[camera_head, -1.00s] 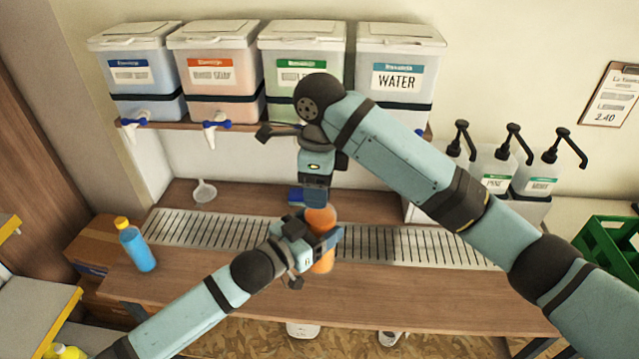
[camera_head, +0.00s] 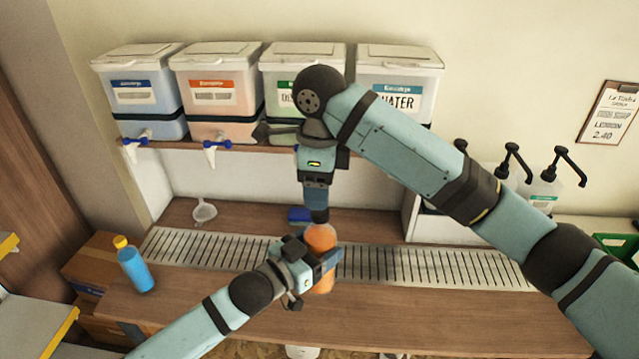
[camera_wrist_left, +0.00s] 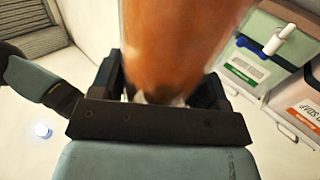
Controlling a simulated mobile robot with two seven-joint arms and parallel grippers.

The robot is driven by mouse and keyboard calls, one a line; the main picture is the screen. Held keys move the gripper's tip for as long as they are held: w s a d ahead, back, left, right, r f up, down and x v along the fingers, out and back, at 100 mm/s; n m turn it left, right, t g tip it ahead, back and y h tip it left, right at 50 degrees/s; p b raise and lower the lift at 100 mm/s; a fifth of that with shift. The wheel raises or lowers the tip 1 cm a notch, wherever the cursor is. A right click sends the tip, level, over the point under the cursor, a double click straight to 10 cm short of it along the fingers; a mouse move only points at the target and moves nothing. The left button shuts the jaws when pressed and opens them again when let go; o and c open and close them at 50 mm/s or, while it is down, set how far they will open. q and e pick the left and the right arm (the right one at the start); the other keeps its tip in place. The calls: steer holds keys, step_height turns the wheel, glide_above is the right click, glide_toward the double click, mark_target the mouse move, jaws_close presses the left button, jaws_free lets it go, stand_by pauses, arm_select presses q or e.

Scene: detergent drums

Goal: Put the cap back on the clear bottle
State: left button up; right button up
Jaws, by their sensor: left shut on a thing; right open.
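The clear bottle of orange liquid (camera_head: 322,240) stands over the slatted drain strip in the head view. My left gripper (camera_head: 318,266) is shut around its body, and the bottle also fills the middle of the left wrist view (camera_wrist_left: 180,45). My right gripper (camera_head: 318,208) is open, pointing down directly above the bottle's top. A dark piece shows between the right gripper and the bottle top; I cannot tell whether it is the cap or the fingertips. The bottle's mouth is hidden. No cap shows clearly elsewhere.
A blue bottle with a yellow cap (camera_head: 135,265) stands at the left. A white funnel (camera_head: 204,211) and a blue sponge (camera_head: 299,215) lie behind the drain strip (camera_head: 420,265). Drums (camera_head: 218,90) line the shelf above. Pump bottles (camera_head: 543,190) stand at the right.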

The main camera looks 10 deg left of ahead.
steer(key=n, duration=0.4)
steer(key=shift+a+r, duration=0.1)
steer(key=shift+r, duration=0.1)
steer(key=n, duration=0.4)
steer(key=shift+r, duration=0.1)
steer(key=n, duration=0.7)
steer(key=shift+a+r, duration=0.15)
steer(key=shift+r, duration=0.1)
steer(key=n, duration=0.6)
steer(key=shift+r+n, duration=0.2)
steer(key=shift+n, duration=0.1)
steer(key=n, duration=0.4)
steer(key=shift+s+r+n, duration=0.1)
steer(key=shift+n, duration=0.2)
steer(key=n, duration=0.4)
steer(key=shift+r, duration=0.1)
steer(key=n, duration=0.7)
steer(key=shift+r, duration=0.2)
steer(key=n, duration=0.6)
steer(key=shift+r+n, duration=0.15)
steer(key=shift+n, duration=0.15)
steer(key=n, duration=0.6)
steer(key=shift+d+r, duration=0.15)
steer(key=shift+d, duration=0.05)
steer(key=n, duration=0.5)
steer(key=shift+d+r, duration=0.1)
steer(key=shift+f, duration=4.05)
